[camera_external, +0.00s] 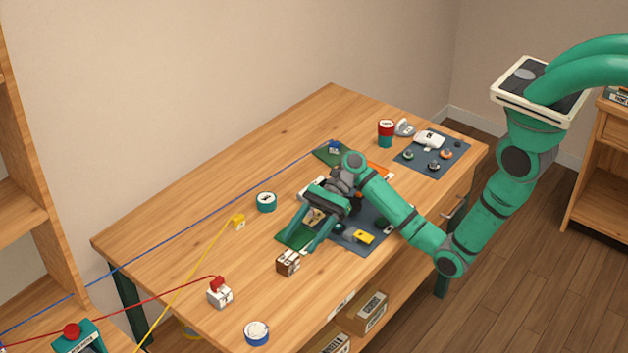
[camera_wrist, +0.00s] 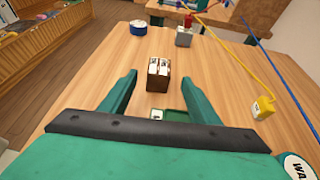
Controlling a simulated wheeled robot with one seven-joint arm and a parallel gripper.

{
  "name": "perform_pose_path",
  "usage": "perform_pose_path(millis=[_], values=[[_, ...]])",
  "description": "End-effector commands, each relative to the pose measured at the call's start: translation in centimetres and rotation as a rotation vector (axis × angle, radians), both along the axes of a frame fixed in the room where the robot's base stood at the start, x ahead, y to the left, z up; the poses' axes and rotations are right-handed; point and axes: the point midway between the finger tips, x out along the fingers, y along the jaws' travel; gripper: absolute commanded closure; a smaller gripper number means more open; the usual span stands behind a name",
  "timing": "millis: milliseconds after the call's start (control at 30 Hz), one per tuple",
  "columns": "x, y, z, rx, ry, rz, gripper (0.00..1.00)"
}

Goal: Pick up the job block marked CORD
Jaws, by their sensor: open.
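A small brown block (camera_external: 288,262) with white label faces stands on the wooden table, just beyond my fingertips. It also shows in the wrist view (camera_wrist: 158,74), upright and centred between the fingers. Its lettering is too small to read, so I cannot confirm that it says CORD. My gripper (camera_external: 302,242) is low over the table, open and empty, its two green fingers pointing toward the block. In the wrist view my gripper (camera_wrist: 157,82) has a finger on either side of the line to the block, with no contact visible.
A grey-white block with a red plug (camera_external: 220,293) and a blue-rimmed round tin (camera_external: 256,333) stand toward the front left. A yellow plug (camera_external: 238,222) and a teal tin (camera_external: 266,202) lie behind. Red, yellow and blue cords stretch leftward. A dark mat (camera_external: 378,240) lies beneath my arm.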

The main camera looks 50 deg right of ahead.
Motion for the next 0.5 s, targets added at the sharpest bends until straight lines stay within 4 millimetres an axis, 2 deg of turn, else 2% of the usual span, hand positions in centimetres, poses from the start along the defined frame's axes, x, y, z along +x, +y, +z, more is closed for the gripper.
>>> perform_pose_path(millis=[100, 367, 500], values=[[-0.1, 1.5, -0.5, 0.001, 0.000, 0.002, 0.44], [-0.2, 3.1, -1.1, -0.001, -0.003, 0.001, 0.44], [-0.4, 5.1, -1.5, 0.000, -0.002, 0.003, 0.44]])
